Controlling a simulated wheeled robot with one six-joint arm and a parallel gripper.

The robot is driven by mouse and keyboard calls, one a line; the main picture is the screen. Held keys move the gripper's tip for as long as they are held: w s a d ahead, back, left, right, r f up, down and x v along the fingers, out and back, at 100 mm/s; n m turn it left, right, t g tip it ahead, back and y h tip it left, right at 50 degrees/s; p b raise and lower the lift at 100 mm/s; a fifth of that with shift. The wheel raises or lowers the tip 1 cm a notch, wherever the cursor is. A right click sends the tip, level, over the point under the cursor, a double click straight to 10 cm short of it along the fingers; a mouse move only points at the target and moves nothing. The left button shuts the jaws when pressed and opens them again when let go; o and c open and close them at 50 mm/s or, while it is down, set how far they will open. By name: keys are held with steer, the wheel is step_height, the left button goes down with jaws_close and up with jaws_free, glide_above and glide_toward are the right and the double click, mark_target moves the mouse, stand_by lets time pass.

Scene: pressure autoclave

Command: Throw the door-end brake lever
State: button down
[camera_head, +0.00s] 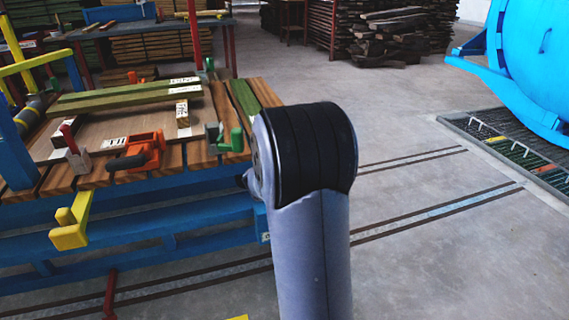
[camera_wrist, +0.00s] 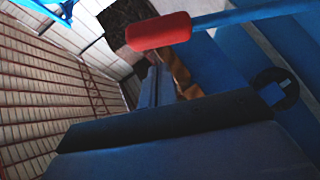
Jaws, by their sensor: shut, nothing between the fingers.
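A red grip (camera_wrist: 159,31) on a blue bar shows at the top of the wrist view. It looks like a lever handle, but I cannot tell for certain that it is the door-end brake lever. My gripper (camera_wrist: 160,72) is shut and empty, its fingers pointing toward the red grip from just below it in the picture. I cannot tell whether they touch. In the head view my arm hides my gripper and part of the blue cart (camera_head: 150,243). A red upright lever (camera_head: 109,297) stands low at the cart's near side.
The cart carries wooden boards (camera_head: 120,105) and coloured clamps, including an orange one (camera_head: 143,150). A yellow bracket (camera_head: 71,222) juts from its side. Floor rails (camera_head: 440,215) run right toward the blue autoclave (camera_head: 540,50) and a floor grate (camera_head: 515,150). Open floor lies right of the cart.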

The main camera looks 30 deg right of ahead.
steer(key=w+p+v, duration=0.1)
steer(key=v, duration=1)
steer(key=shift+a+r+p, duration=0.25)
steer(key=shift+r+p, duration=0.1)
steer(key=shift+r, duration=0.05)
steer(key=s+f+b+x, duration=0.1)
steer(key=b+x, duration=0.1)
steer(key=x, duration=1)
steer(key=shift+s+d+f, duration=0.2)
steer(key=shift+s+d, duration=0.15)
steer(key=shift+d, duration=0.1)
